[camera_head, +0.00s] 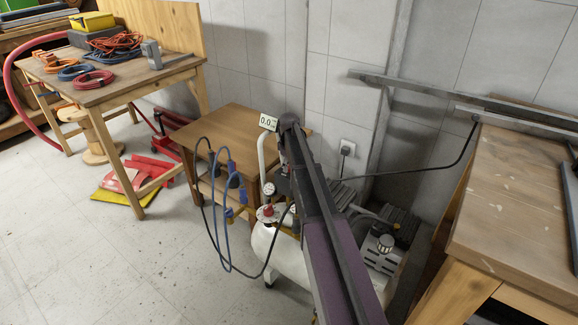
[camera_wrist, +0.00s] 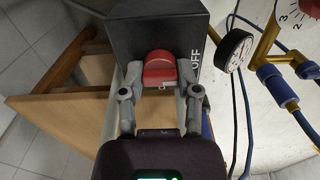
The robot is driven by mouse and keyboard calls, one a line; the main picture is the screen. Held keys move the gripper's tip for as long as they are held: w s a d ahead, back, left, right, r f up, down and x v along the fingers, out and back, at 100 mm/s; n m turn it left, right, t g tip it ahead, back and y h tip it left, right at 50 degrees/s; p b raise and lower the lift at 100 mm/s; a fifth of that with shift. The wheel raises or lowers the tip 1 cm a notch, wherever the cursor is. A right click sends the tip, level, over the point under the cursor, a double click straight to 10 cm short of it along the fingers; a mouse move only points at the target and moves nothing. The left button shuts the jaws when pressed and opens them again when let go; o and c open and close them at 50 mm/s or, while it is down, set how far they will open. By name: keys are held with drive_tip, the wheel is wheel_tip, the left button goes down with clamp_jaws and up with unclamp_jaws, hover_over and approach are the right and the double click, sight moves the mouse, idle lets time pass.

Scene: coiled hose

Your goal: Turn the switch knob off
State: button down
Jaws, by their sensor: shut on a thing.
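The red switch knob (camera_wrist: 159,64) sits on a black box (camera_wrist: 130,38) in the wrist view. White letters "OFF" run sideways along the box to the right of the knob. My gripper (camera_wrist: 161,80) has its two grey fingers on either side of the knob and is shut on it. Any other marking beside the knob is hidden or out of view. In the head view my dark arm reaches to the compressor and covers the black box, the knob and my gripper. The white compressor tank (camera_head: 293,262) stands partly behind my arm.
A pressure gauge (camera_wrist: 234,50), brass pipes and blue hoses lie close right of my gripper. A small wooden table (camera_head: 232,127) stands behind the compressor. A wooden bench (camera_head: 525,190) is at the right. A workbench with coiled hoses (camera_head: 93,79) is at the left. Open floor lies at front left.

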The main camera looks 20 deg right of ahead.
idle(0.3)
drive_tip(key=shift+c, duration=1.6)
unclamp_jaws()
drive_tip(key=shift+m, duration=0.3)
